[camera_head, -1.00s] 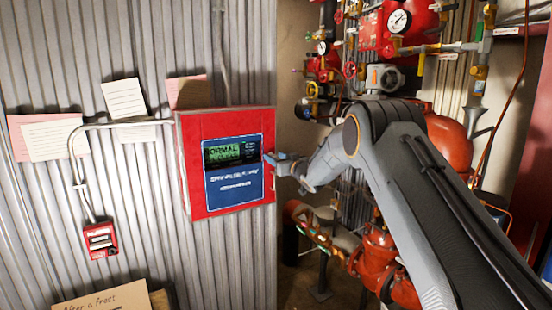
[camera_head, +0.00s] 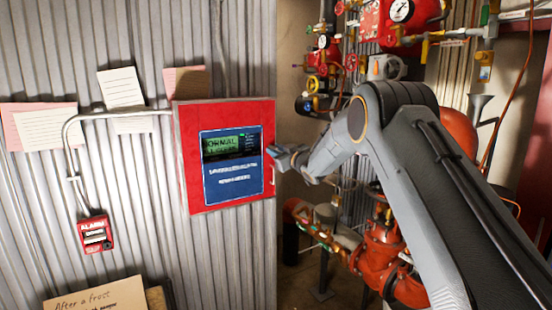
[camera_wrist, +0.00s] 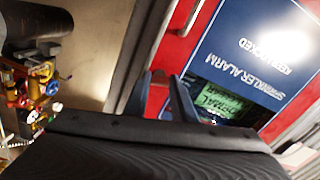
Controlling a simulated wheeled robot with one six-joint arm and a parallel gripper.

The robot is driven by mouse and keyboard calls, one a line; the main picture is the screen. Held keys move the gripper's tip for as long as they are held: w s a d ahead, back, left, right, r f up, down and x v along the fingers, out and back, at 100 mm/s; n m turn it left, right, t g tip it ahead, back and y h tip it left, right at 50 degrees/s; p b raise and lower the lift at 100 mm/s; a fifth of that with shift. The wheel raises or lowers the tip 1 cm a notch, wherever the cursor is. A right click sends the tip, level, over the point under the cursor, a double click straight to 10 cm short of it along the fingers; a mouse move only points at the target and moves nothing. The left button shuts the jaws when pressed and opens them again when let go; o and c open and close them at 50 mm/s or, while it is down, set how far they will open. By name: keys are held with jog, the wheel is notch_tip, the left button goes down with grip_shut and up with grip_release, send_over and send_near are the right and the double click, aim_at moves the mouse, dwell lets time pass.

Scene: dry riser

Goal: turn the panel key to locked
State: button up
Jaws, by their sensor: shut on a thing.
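The red alarm panel (camera_head: 228,108) hangs on the corrugated wall, its door closed. It has a blue label plate (camera_head: 233,184) and a lit green display (camera_head: 221,144) reading "NORMAL" on top. My gripper (camera_head: 274,151) is at the panel's right edge, level with the display. In the wrist view the picture is turned over, and the blue fingers of my gripper (camera_wrist: 162,98) close against the red door beside the display (camera_wrist: 216,102). The label there reads "SPRINKLER ALARM KEEP LOCKED". The key is hidden between the fingers, so its angle cannot be seen.
A red alarm box (camera_head: 95,234) with conduit is at lower left. Paper notes (camera_head: 121,88) are pinned above it, and a cardboard sign (camera_head: 98,297) is below. Red pipes, valves and a gauge (camera_head: 400,10) crowd the recess right of the panel, behind my arm.

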jog(key=n+b, duration=1.4)
jog(key=b, duration=0.5)
jog(key=shift+n, duration=0.3)
jog(key=o, duration=1.1)
jog(key=shift+c, duration=0.2)
